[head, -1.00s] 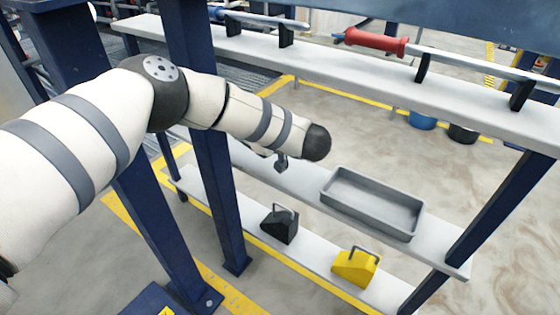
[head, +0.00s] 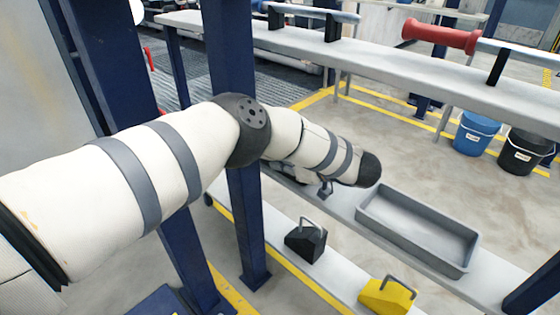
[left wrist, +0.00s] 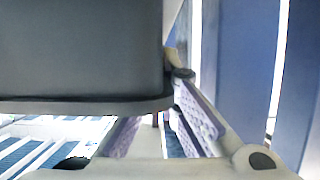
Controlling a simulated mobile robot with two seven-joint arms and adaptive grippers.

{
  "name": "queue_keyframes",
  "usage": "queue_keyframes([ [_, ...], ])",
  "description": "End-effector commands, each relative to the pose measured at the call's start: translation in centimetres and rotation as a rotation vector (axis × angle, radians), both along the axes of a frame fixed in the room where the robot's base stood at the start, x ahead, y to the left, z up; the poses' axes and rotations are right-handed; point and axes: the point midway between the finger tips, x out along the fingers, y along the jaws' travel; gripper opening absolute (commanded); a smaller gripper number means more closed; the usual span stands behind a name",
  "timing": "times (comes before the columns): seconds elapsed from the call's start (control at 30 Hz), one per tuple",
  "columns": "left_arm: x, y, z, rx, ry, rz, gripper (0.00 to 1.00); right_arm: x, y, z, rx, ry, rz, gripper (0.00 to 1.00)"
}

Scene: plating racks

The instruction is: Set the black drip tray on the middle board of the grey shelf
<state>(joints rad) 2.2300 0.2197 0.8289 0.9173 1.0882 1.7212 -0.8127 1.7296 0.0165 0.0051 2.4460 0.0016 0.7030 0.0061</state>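The grey shelf has a top board (head: 375,68), a middle board (head: 345,208) and a lower board (head: 335,275) between blue posts. In the left wrist view a large dark tray body with a rim, the black drip tray (left wrist: 85,55), fills the upper left, very close. My left gripper (left wrist: 160,118) has its purple-padded fingers at the tray's rim near a corner and appears shut on it; the left fingertip is hidden behind the tray. My right gripper is not in view.
A grey tray (head: 415,232) occupies the right part of the middle board. A black block with a handle (head: 305,242) and a yellow one (head: 386,296) stand on the lower board. Rods lie above the top board. A blue post (head: 240,150) stands behind my arm.

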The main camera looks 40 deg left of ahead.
Motion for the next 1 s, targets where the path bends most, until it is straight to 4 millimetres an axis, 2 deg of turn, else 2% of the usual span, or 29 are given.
queue_keyframes([
  [0.07,0.0,0.0,-0.2,0.001,0.000,0.000,0.00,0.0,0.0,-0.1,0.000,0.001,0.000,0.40],
  [0.17,0.0,0.0,-0.1,0.000,0.000,0.000,0.23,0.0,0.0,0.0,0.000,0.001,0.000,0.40],
  [0.2,0.0,0.0,-0.1,0.000,0.000,0.000,0.25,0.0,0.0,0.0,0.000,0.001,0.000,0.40],
  [0.5,0.0,-0.1,0.2,0.000,0.000,-0.001,0.25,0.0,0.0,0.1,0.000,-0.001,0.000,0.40],
  [0.57,0.0,-1.0,0.6,0.000,-0.002,-0.004,0.25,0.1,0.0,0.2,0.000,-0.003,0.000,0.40],
  [0.9,-0.4,-9.0,3.8,0.000,-0.002,-0.004,0.25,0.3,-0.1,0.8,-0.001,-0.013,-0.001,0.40],
  [1.0,-0.6,-10.4,4.3,0.000,0.000,-0.002,0.25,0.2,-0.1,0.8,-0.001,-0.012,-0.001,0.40],
])
